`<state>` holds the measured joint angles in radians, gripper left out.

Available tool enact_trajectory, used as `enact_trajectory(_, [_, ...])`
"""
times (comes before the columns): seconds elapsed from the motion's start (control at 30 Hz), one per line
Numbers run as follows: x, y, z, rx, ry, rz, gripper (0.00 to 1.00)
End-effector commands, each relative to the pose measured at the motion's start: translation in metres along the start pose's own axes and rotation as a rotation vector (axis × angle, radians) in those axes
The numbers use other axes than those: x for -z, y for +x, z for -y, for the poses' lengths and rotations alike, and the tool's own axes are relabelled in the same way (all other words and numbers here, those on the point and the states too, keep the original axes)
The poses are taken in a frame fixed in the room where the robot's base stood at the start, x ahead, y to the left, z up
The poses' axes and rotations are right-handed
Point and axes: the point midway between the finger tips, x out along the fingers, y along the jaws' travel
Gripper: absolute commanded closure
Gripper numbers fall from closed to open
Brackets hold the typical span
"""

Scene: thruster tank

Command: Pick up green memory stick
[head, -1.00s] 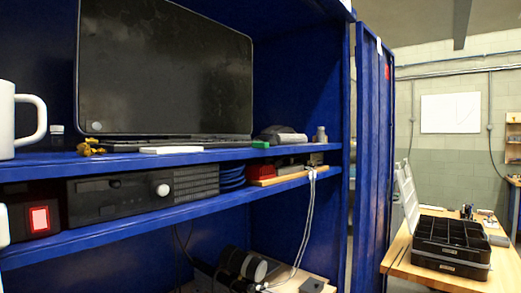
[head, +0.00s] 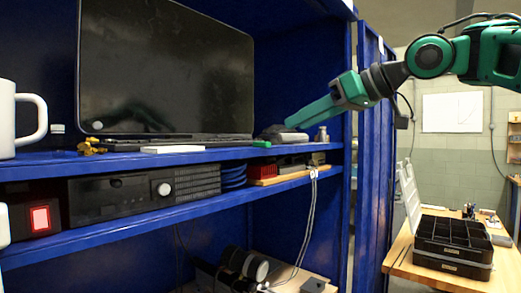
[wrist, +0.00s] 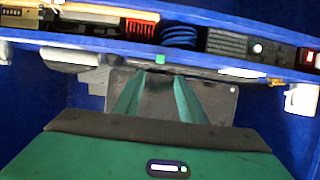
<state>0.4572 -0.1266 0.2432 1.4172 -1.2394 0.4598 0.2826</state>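The green memory stick (head: 261,144) is a small green block on the front edge of the upper blue shelf (head: 215,155), just right of the laptop. It also shows in the wrist view (wrist: 160,59), ahead of my fingertips and roughly centred between them. My gripper (head: 290,123) comes in from the right in the head view, its tips above and to the right of the stick, apart from it. In the wrist view my gripper (wrist: 160,77) has its two green fingers spread with nothing between them.
The laptop (head: 165,75) stands open behind the shelf edge. A white flat item (head: 173,149), a dark mouse-like thing (head: 275,132) and a small bottle (head: 322,134) are nearby. A white mug (head: 20,120) stands far left. The blue locker's side panel (head: 370,150) is to the right.

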Motion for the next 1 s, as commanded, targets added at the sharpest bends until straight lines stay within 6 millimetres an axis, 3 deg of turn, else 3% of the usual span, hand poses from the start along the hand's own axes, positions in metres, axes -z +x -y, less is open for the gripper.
enact_trajectory(0.2, [-0.001,0.032,0.0,0.001,0.001,0.002,0.62])
enact_trajectory(0.47, [-0.002,0.05,-0.001,-0.001,0.001,0.003,0.62])
enact_trajectory(0.8, [-0.005,0.093,-0.002,-0.001,0.002,0.003,0.62])
enact_trajectory(1.0, [-0.005,0.099,-0.002,-0.003,0.001,0.003,0.62])
